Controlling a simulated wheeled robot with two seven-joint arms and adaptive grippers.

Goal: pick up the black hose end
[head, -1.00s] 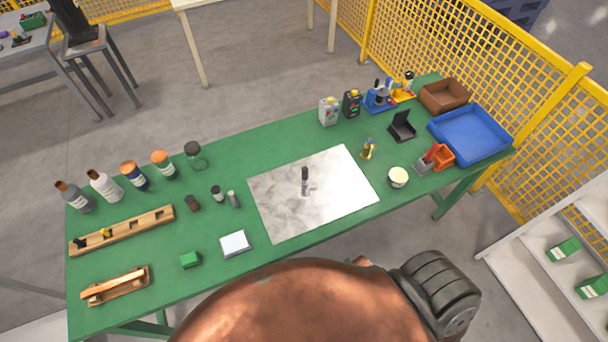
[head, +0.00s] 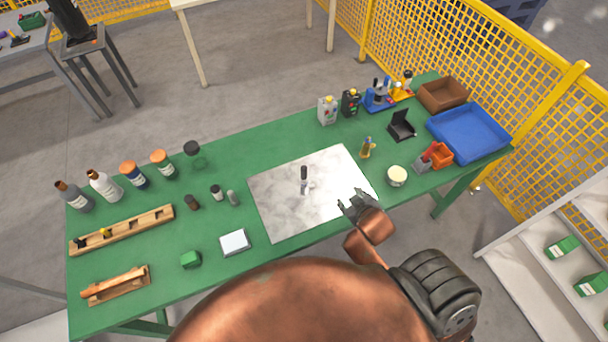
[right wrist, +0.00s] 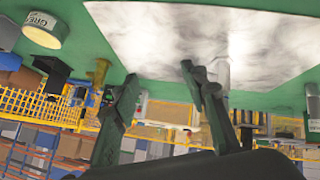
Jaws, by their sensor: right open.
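A small upright piece with a black top and a pale lower part (head: 304,178) stands on the white marbled sheet (head: 275,215) in the head view; I take it for the black hose end, but it is too small to be sure. My right gripper (head: 348,202) is open and empty, over the right front part of the sheet, apart from the piece and to its right. In the right wrist view the open fingers (right wrist: 158,84) show, with the sheet (right wrist: 150,30) beyond them. My left gripper is not in view.
The green table (head: 265,150) holds a round cream tin (head: 397,176) and a small brass fitting (head: 367,148) right of the sheet. A white block (head: 234,242) lies left of it. Bottles line the far left. A blue tray (head: 470,130) is at the right end.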

